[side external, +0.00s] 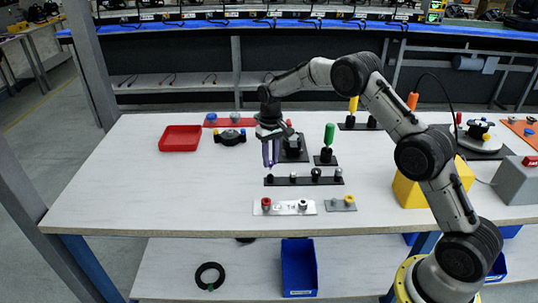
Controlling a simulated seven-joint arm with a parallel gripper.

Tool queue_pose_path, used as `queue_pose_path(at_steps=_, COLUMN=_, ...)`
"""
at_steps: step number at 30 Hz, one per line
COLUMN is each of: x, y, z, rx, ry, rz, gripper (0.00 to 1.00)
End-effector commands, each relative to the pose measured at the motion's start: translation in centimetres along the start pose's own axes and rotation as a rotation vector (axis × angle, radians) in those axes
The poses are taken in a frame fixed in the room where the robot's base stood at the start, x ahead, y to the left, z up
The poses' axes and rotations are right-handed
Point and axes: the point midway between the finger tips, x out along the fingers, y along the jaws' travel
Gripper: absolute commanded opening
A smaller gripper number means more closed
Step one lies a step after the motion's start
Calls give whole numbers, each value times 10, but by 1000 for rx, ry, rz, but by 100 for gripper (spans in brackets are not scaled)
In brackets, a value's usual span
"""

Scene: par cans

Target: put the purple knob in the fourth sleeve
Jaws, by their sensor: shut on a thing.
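My gripper (270,164) points straight down above the left end of a dark strip (304,181). Its long fingers look purple, and it is shut on a small purple piece, the purple knob (270,166), which is tiny and mostly hidden between the fingertips. The dark strip carries several small upright sleeves in a row. The rightmost sleeve (338,173) is at the strip's right end, away from my gripper. The gap between the knob and the strip is hard to judge.
In front of the strip lie a white plate (285,208) with a red-topped piece and a grey plate (341,204). A green-handled tool (329,136) stands behind. A red tray (180,138) is at the back left, and a yellow block (420,190) at the right. The table's left front is clear.

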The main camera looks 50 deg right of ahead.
Motion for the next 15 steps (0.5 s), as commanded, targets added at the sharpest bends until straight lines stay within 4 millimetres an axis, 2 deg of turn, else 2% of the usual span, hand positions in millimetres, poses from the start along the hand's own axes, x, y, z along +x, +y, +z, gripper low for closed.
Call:
queue_pose_path(at_steps=6, x=20, y=0, z=0, rx=0, ry=-1, rz=0, gripper=0)
queue_pose_path(at_steps=15, x=36, y=0, z=0, rx=0, ry=0, rz=0, gripper=0)
